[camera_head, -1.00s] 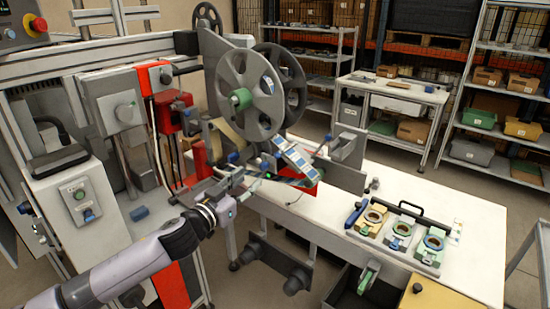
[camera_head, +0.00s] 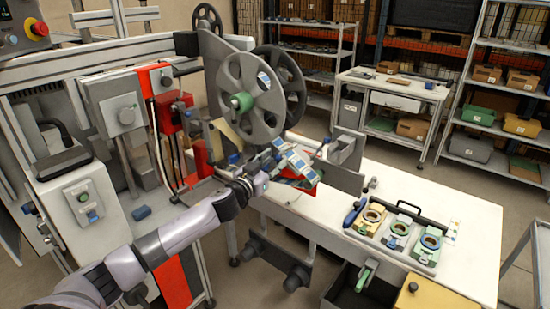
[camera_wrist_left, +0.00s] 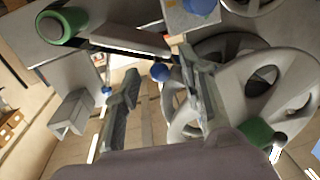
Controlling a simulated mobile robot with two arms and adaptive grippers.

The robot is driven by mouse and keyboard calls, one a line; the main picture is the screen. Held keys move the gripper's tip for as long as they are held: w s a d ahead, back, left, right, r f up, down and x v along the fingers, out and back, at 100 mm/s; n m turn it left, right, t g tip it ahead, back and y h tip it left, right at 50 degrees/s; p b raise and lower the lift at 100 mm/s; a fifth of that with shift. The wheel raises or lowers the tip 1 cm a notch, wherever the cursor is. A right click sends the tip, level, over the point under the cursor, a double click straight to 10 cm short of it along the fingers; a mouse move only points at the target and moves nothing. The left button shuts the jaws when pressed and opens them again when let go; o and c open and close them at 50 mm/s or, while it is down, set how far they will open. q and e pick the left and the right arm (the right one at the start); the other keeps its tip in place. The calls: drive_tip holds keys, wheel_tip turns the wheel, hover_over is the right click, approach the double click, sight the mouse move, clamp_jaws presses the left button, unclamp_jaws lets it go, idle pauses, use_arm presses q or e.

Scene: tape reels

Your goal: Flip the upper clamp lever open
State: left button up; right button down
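My left gripper (camera_head: 268,174) reaches in from the left, in front of and below the reels on the splicing machine. In the left wrist view its two fingers (camera_wrist_left: 158,76) are spread apart. A blue ball knob (camera_wrist_left: 160,72) shows between them, with no clear contact. In the head view, a blue knob (camera_head: 279,143) sits just above the gripper, near a tilted panel of blue-and-white labels (camera_head: 297,158). Which knob belongs to the upper clamp lever cannot be told; the clamp is partly hidden by the gripper. My right gripper is not in view.
A large grey reel (camera_head: 245,100) with a green hub stands close above the gripper. A grey upright plate (camera_head: 340,176) stands to its right. The white bench (camera_head: 460,205) carries a tray with several ring-shaped parts. A dark bin (camera_head: 350,290) is below the bench front.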

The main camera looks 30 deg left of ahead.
use_arm(q)
drive_tip(key=shift+w, duration=0.6)
drive_tip(key=shift+c, duration=0.3)
clamp_jaws()
